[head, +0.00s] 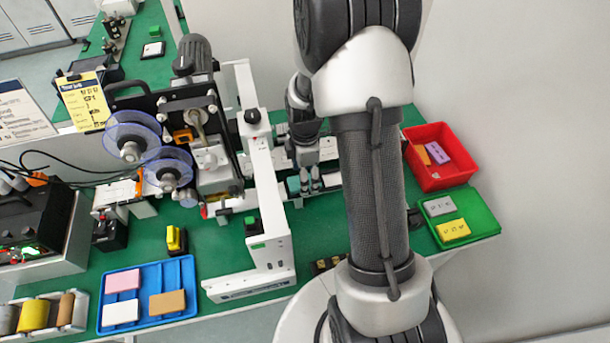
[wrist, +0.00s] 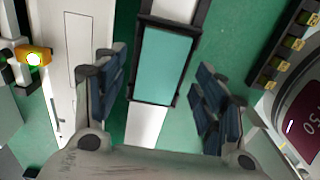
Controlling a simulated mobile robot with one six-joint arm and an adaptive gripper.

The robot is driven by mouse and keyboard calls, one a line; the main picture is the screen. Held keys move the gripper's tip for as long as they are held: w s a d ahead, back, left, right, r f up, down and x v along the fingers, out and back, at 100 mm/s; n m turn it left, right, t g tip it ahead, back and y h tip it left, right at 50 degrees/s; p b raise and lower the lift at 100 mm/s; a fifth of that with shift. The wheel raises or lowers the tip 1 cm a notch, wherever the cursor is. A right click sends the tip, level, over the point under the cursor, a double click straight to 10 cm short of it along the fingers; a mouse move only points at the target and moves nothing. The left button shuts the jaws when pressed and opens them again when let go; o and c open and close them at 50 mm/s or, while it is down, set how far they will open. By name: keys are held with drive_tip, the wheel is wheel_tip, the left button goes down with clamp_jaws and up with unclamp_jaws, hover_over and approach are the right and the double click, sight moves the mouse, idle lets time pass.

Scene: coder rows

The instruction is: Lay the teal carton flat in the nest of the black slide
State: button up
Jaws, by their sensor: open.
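The teal carton (wrist: 162,62) lies flat inside the black frame of the slide's nest (wrist: 153,102) in the wrist view, with its edges close along the frame. In the head view only a small teal patch of the carton (head: 292,185) shows beside my fingers. My gripper (wrist: 160,68) is open, with one finger on each side of the nest and clear gaps to the carton. In the head view my gripper (head: 310,184) points down at the slide, right of the white upright; my arm hides much of this area.
The coder's white frame (head: 268,190) stands close left of my gripper. A blue tray (head: 140,322) holds pink, white and brown cartons. At right are a red bin (head: 430,135) and a green tray (head: 485,215), both holding cartons. A row of buttons (wrist: 282,62) lies right of my fingers.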

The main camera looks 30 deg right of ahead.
wheel_tip(320, 180, up, 11)
idle(0.3)
drive_tip(key=shift+r, duration=0.2)
drive_tip(key=s+a+r+m+t, duration=0.2)
drive_tip(key=s+a+r+m, duration=0.4)
drive_tip(key=s, duration=0.3)
drive_tip(key=s+a+r+m+t, duration=0.2)
drive_tip(key=s+a+r+m, duration=0.4)
drive_tip(key=s+r+m, duration=0.2)
drive_tip(key=s+r, duration=0.1)
drive_tip(key=s, duration=0.1)
drive_tip(key=shift+s+a+m+t, duration=0.3)
drive_tip(key=shift+a+m, duration=0.05)
drive_tip(key=shift+m, duration=0.05)
drive_tip(key=shift+r, duration=0.1)
